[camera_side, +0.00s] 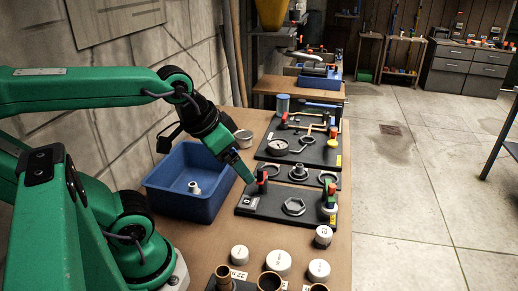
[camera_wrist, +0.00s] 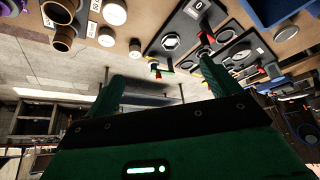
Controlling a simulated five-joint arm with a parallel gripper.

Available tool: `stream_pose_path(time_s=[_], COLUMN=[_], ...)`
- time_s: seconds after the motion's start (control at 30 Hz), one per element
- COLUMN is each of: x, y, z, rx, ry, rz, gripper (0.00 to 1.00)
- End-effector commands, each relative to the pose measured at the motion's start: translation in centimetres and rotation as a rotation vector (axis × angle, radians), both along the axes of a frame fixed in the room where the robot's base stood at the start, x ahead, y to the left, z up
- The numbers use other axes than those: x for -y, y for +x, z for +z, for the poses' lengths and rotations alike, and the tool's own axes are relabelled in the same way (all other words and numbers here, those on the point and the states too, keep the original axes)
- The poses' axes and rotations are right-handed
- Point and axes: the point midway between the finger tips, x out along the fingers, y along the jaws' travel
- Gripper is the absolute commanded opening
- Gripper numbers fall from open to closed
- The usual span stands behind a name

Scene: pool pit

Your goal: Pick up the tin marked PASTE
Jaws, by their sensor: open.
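No label reading PASTE is legible in either view. In the side view a short round silvery tin (camera_side: 244,139) stands by the wall, behind the blue bin, and a blue-grey can (camera_side: 283,104) stands further back; I cannot tell whether either is the PASTE tin. My gripper (camera_side: 246,176) points down, between the blue bin's right side and the nearest black panel. In the wrist view my gripper's two green fingers (camera_wrist: 163,72) are spread apart with nothing held between them.
The blue bin (camera_side: 160,180) holds a small white fitting (camera_side: 194,187). Black panels (camera_side: 290,212) with valves, nuts and a gauge (camera_side: 274,147) line the bench's right side. White caps (camera_side: 278,262) and brass pipe ends (camera_side: 269,281) stand in front. Bare bench (camera_side: 195,240) lies before the bin.

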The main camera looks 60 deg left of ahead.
Motion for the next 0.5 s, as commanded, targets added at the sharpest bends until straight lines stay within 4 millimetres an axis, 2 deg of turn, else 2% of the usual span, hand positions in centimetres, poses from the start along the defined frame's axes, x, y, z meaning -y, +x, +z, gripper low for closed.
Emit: stream_pose_path(time_s=[0.33, 0.5], x=[-0.1, -0.6], y=[0.2, 1.4], z=[0.2, 1.0], rx=[-0.002, -0.016], ry=[-0.006, -0.032], rz=[0.015, 0.088], gripper=[0.88, 0.88])
